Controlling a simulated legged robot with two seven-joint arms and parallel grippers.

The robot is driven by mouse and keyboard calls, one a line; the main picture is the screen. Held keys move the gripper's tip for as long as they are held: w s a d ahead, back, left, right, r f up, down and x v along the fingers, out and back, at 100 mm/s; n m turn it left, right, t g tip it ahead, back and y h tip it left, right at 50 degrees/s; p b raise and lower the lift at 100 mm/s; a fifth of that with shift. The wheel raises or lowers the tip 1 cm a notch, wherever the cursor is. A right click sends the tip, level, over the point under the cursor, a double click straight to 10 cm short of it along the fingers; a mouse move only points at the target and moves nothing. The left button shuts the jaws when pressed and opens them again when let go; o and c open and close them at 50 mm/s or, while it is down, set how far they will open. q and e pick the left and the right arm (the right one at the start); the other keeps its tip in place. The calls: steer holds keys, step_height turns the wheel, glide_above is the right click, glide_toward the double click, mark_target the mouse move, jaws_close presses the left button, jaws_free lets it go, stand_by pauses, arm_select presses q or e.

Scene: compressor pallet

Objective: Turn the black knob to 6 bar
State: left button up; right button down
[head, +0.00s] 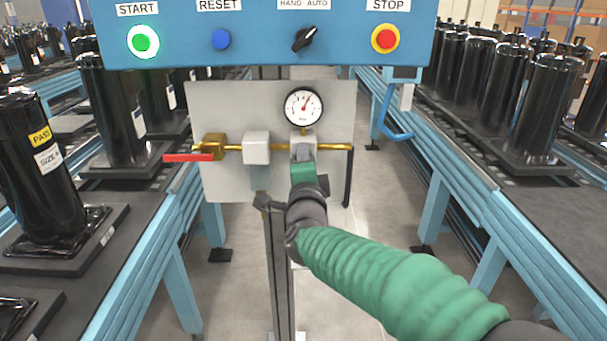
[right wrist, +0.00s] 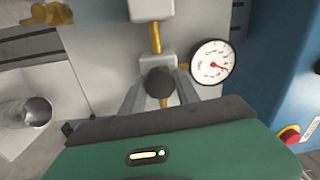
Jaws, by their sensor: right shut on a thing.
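The black knob (right wrist: 159,83) sits on the regulator block below the round pressure gauge (head: 304,106). My right gripper (head: 304,158) reaches the regulator from the front. In the right wrist view its two grey fingers (right wrist: 160,92) are shut on the knob, one on each side. In the head view the gripper and wrist hide the knob. The gauge also shows in the right wrist view (right wrist: 212,62); its red needle points up and slightly right in the head view. The dial figures are too small to read. My left gripper is not in view.
A grey panel (head: 230,105) carries brass piping, a red-handled valve (head: 190,157) and a white block (head: 256,148). Above it is a blue control box (head: 350,48) with buttons and a black selector switch (head: 304,40). Conveyors with black compressors flank both sides.

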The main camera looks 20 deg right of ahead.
steer(key=shift+f+m+b, duration=0.15)
steer(key=shift+m+b, duration=0.45)
steer(key=shift+m, duration=0.15)
steer(key=shift+f+m+b, duration=0.15)
steer(key=shift+m+b, duration=0.4)
steer(key=shift+m, duration=0.2)
steer(key=c, duration=1.2)
jaws_free()
steer(key=o, duration=0.3)
steer(key=shift+d, duration=0.1)
steer(key=shift+r, duration=0.1)
